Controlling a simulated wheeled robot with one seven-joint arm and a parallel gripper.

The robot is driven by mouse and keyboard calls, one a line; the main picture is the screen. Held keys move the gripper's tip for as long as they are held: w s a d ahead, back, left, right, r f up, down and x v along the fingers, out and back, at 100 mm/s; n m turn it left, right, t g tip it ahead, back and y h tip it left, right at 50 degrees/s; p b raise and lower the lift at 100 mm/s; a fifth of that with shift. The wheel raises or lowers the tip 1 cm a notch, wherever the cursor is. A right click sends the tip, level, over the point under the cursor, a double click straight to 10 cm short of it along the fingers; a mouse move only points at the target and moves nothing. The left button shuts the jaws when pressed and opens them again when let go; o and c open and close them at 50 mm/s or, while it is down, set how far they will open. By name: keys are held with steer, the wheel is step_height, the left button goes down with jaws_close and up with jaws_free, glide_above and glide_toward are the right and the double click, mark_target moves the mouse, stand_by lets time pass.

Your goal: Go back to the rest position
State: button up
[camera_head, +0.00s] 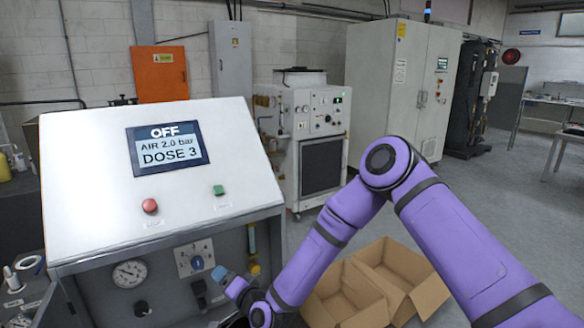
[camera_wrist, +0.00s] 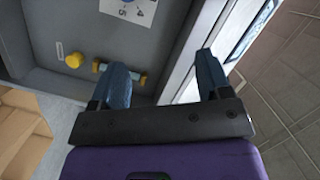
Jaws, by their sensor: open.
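My purple arm reaches across the right of the head view, down to my gripper (camera_head: 229,281) in front of the washer's lower panel. In the wrist view my gripper (camera_wrist: 164,82) has its two blue fingers wide apart, with nothing held between them. The left finger overlaps a brass-coloured fitting on the panel; I cannot tell whether they touch. A yellow knob (camera_wrist: 73,60) sits left of that finger. The sloped white console (camera_head: 90,180) has a display (camera_head: 167,147) reading OFF, AIR 2.0 bar, DOSE 3.
The console carries a red button (camera_head: 149,206) and a green button (camera_head: 218,190). Below are a pressure gauge (camera_head: 130,273) and a dial (camera_head: 195,257). Open cardboard boxes (camera_head: 425,290) stand on the floor beneath my arm. Grey floor is clear behind, towards the cabinets (camera_head: 385,90).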

steer(key=w+d+r+n+g+h, duration=0.3)
steer(key=d+r+n, duration=0.3)
steer(key=d+r, duration=0.8)
steer(key=s+d+r+h, duration=0.3)
steer(key=d+r, duration=0.4)
steer(key=d, duration=0.1)
steer(key=s+d+r+h, duration=0.2)
steer(key=s+d+r, duration=0.1)
steer(key=d+r, duration=0.4)
steer(key=s+d+r+m+g+h, duration=0.1)
steer(key=s+d+r+h, duration=0.15)
steer(key=s+d, duration=0.35)
steer(key=s+d+r+g+h, duration=0.1)
steer(key=s+d+r, duration=0.3)
steer(key=s+d, duration=0.55)
steer(key=s, duration=0.5)
steer(key=s+d+r+m+g, duration=0.1)
steer(key=s+d, duration=0.2)
steer(key=s, duration=0.4)
steer(key=shift+s+r+m+g, duration=0.3)
steer(key=shift+s, duration=0.05)
